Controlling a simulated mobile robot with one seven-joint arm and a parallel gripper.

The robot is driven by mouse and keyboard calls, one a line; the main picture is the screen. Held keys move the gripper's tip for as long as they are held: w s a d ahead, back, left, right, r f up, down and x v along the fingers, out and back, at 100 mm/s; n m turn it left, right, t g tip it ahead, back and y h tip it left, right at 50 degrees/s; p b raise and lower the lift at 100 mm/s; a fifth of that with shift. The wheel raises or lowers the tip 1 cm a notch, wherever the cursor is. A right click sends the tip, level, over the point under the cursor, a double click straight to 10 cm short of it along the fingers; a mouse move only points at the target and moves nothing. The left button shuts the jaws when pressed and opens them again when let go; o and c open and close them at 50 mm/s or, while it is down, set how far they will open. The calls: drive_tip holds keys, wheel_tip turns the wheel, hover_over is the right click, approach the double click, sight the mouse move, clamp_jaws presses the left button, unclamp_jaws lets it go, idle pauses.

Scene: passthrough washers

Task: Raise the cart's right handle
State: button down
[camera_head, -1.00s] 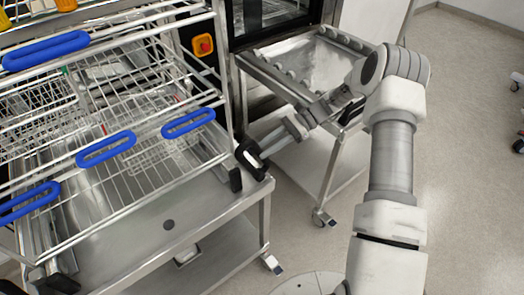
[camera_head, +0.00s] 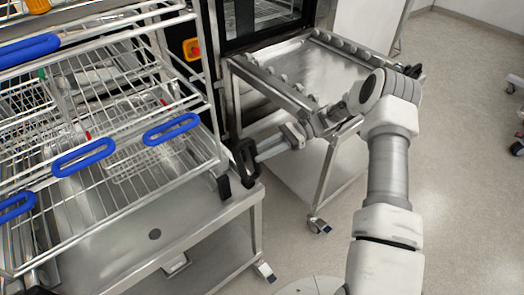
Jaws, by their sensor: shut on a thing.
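The steel cart (camera_head: 110,240) stands at the left with a wire rack of baskets on it. At its right front corner is a short black upright piece (camera_head: 224,188). My gripper (camera_head: 245,162) is beside this corner, its dark fingers pointing left. It is shut on the cart's right handle, which is dark and largely hidden among the fingers, so its exact angle is hard to tell.
Blue handles (camera_head: 84,158) sit on the rack's baskets close to my gripper's left. A second steel cart (camera_head: 325,70) with rollers stands behind my arm, before a dark-windowed machine (camera_head: 265,15). Open floor (camera_head: 465,180) lies to the right.

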drive_tip(key=c, duration=0.7)
unclamp_jaws()
drive_tip(key=b+v, duration=0.1)
drive_tip(key=v, duration=1.1)
drive_tip(key=shift+w, duration=0.1)
drive_tip(key=s+a+r+n+t+h+p, duration=0.1)
drive_tip(key=s+a+r+n+t+h, duration=0.15)
drive_tip(key=s+r+h, duration=0.45)
drive_tip(key=s+a+r+n+t+h+p, duration=0.1)
drive_tip(key=s+a+r+n+h, duration=0.15)
drive_tip(key=r, duration=0.95)
drive_tip(key=s+d+r+n+t+h, duration=0.1)
drive_tip(key=s+r+n+t, duration=0.1)
drive_tip(key=s, duration=0.4)
drive_tip(key=s+d+r+n+t+h+p, duration=0.1)
drive_tip(key=s+r+n+t+h, duration=0.1)
drive_tip(key=s, duration=0.5)
drive_tip(key=s+d+r+n+t+h+p, duration=0.1)
drive_tip(key=s+r+n+t+h, duration=0.1)
drive_tip(key=s+n+t, duration=0.2)
drive_tip(key=shift+s+r+h, duration=0.1)
drive_tip(key=shift+s+h, duration=0.05)
drive_tip(key=shift+s, duration=0.6)
drive_tip(key=shift+s+r+h, duration=0.1)
drive_tip(key=shift+s+r, duration=0.05)
drive_tip(key=shift+s, duration=0.6)
